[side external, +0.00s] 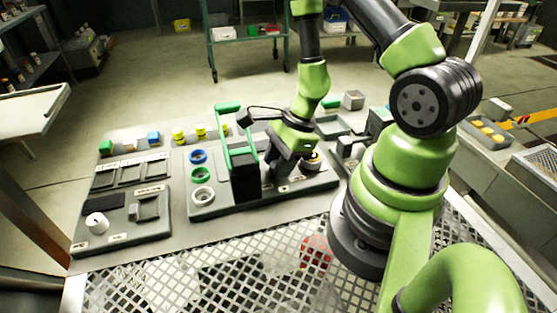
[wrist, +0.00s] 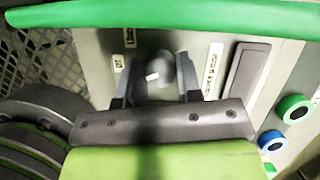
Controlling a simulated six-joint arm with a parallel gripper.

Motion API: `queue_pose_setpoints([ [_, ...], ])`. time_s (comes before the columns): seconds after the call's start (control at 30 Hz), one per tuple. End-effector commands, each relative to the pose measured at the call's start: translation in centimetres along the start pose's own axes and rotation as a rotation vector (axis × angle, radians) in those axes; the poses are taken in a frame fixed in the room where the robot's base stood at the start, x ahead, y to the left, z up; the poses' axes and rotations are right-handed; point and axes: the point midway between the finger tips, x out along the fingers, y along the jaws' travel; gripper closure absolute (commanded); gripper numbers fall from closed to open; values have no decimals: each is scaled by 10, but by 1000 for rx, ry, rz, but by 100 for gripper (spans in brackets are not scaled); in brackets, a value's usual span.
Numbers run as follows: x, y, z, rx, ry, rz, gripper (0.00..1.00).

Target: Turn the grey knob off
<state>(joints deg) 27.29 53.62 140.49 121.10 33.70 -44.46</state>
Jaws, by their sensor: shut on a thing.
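The grey knob (wrist: 161,70) is round and dark, with a short white mark on its face, and sits on a grey panel in the wrist view. My gripper (wrist: 157,82) has one finger on each side of it and is shut on it. In the side external view my gripper (side external: 284,170) points down at the panel, right of the green-handled lever. The knob cannot be made out there, as the gripper covers that spot.
A green-handled lever (side external: 242,165) stands close left of my gripper; its green bar (wrist: 160,17) crosses the top of the wrist view. Blue (side external: 198,156), green (side external: 201,174) and white (side external: 203,196) rings lie further left. A white knob (side external: 97,222) sits on the left panel.

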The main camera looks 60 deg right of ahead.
Motion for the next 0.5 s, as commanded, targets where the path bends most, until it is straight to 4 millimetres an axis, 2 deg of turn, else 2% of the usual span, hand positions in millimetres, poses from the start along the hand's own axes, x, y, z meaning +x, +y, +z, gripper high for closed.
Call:
queue_pose_setpoints([
  [0.2, 0, 0, 1, 160, 6, -68, 91],
  [0.5, 0, 0, 1, 300, 12, -129, 91],
])
